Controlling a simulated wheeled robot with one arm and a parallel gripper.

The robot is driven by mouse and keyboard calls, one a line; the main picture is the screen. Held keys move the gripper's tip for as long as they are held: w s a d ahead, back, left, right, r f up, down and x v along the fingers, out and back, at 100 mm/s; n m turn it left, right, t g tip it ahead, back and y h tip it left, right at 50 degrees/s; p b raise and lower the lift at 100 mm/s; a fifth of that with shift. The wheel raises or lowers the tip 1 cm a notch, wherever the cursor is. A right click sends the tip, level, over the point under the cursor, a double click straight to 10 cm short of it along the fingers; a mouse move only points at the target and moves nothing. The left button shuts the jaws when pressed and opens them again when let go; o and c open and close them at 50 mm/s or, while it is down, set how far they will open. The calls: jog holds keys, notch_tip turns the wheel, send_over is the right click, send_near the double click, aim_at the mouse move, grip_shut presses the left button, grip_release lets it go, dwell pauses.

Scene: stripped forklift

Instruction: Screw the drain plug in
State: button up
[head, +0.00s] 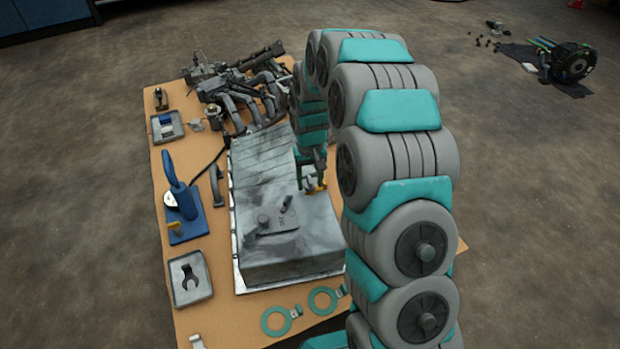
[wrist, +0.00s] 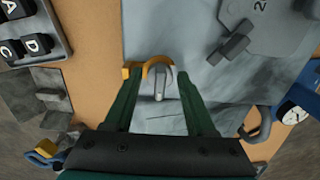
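The drain plug seems to be the small yellow and grey piece with a short grey pin (wrist: 159,85) in the wrist view; its exact shape is hard to tell. My gripper (wrist: 157,76) has a dark green finger against each side of it, with the yellow part at the left fingertip. In the head view my gripper (head: 312,185) is over the right side of the large grey pan (head: 300,255), with yellow (head: 319,188) at its tips. The pan has a raised plate (head: 282,223) with a round knob and a dark peg. No drain hole is clearly visible.
The pan sits on a tan board (head: 230,308). A blue stand (head: 183,205), a tray with a fork-shaped part (head: 190,278) and two green rings (head: 276,320) lie around it. Metal pipework (head: 240,95) fills the far end. My arm hides the board's right side.

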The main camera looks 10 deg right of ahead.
grip_shut()
dwell(0.3)
jog(key=m, duration=0.4)
jog(key=shift+p, duration=0.4)
jog(key=shift+m, duration=1.2)
